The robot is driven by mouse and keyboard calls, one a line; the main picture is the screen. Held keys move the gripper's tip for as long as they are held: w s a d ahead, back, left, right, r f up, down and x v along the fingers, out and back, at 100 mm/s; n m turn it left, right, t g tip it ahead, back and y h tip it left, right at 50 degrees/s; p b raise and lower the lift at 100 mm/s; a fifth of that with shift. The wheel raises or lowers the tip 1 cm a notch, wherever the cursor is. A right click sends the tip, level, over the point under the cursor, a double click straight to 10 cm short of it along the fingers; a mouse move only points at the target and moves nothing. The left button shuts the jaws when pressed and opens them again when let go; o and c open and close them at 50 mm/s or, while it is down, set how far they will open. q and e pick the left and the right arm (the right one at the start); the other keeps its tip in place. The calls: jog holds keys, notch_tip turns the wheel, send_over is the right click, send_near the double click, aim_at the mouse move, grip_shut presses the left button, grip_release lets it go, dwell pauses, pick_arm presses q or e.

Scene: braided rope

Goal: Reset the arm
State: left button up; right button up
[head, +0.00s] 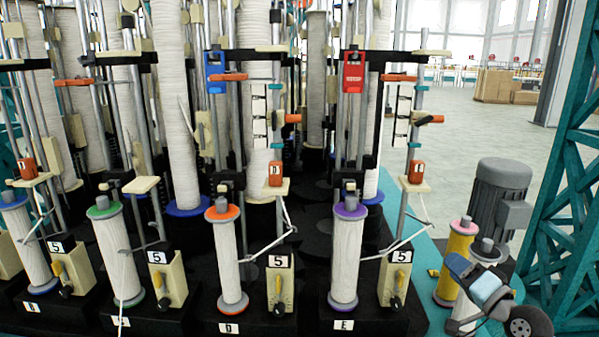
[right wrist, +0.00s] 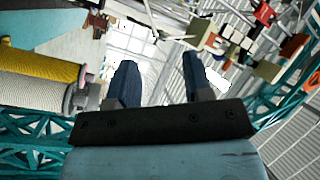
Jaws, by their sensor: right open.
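My right gripper (head: 458,268) is at the lower right of the head view, in front of a yellow bobbin (head: 461,245) and a white bobbin beside it. In the right wrist view its two dark blue fingers (right wrist: 158,78) stand apart with nothing between them, so it is open and empty. The yellow bobbin (right wrist: 40,75) and the white bobbin (right wrist: 35,97) lie to the left of the fingers in that view. I cannot tell their exact distance from the gripper. My left gripper is not in view.
The braiding machine carries a row of white bobbins with orange (head: 229,258) and purple (head: 346,255) flanges, among others. Blue (head: 216,72) and red (head: 353,72) parts sit on its rods. A grey motor (head: 499,200) and teal lattice frame (head: 570,190) stand at right. Open floor lies behind.

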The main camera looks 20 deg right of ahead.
jog(key=s+a+f+n+g+p, duration=0.1)
jog(key=s+a+f+n+g, duration=0.15)
jog(key=s+a+f, duration=0.55)
jog(key=s+a+f+n+g+p, duration=0.2)
jog(key=a+f+n, duration=0.2)
jog(key=a+f, duration=0.55)
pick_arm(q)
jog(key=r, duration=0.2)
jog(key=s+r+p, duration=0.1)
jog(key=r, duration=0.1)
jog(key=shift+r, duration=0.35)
pick_arm(e)
jog(key=s+a+f+n+g+y, duration=0.1)
jog(key=s+a+f+n+g, duration=0.2)
jog(key=s+a+f, duration=0.7)
jog(key=s+f+n, duration=0.1)
jog(key=s+n, duration=0.1)
jog(key=shift+a+n, duration=0.2)
jog(key=shift+n, duration=0.15)
jog(key=shift+r, duration=0.1)
